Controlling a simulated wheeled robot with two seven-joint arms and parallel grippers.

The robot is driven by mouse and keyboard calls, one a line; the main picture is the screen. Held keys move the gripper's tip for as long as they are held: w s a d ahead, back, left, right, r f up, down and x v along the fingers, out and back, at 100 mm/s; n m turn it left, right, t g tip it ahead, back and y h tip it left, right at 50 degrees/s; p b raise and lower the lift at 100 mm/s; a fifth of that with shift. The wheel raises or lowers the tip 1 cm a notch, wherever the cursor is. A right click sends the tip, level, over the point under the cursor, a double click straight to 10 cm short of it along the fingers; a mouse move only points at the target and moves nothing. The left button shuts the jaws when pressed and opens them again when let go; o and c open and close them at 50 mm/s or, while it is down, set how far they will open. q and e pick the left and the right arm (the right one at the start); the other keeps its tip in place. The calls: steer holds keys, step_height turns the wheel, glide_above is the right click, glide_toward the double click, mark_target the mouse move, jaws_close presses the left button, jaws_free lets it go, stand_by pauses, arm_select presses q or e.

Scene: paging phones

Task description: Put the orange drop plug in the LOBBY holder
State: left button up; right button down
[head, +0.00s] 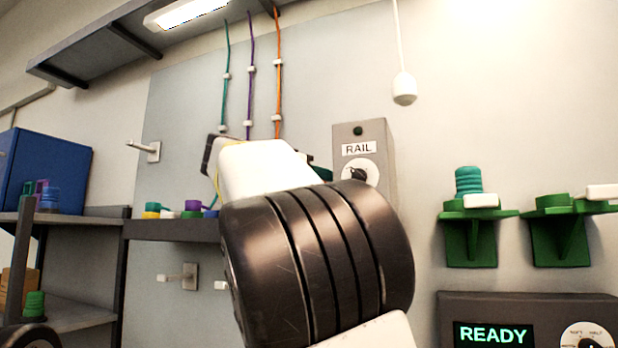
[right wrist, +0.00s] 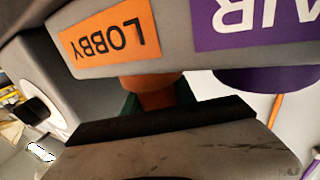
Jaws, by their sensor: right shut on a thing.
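The orange LOBBY label (right wrist: 108,31) is upside down in the right wrist view, on a grey bar. An orange round part (right wrist: 155,88) shows below it, partly covered by the dark finger pad; I cannot tell how much is plug and how much is holder. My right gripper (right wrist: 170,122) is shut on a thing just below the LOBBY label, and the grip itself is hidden. In the head view an orange cord (head: 278,75) hangs down the wall behind my right arm, which hides its lower end. My left gripper is not in view.
A purple label (right wrist: 255,20) with a purple round part (right wrist: 262,80) is beside LOBBY. The RAIL box (head: 363,135), green brackets (head: 470,240) and a READY panel (head: 525,308) stand at right. A blue bin (head: 45,170) and shelves are at left.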

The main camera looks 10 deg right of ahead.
steer(key=c, duration=1)
jaws_free()
steer(key=shift+r, duration=0.1)
steer(key=shift+a+r, duration=0.15)
steer(key=shift+a, duration=0.05)
steer(key=v, duration=1.1)
steer(key=shift+s+a, duration=0.25)
steer(key=shift+s, duration=0.05)
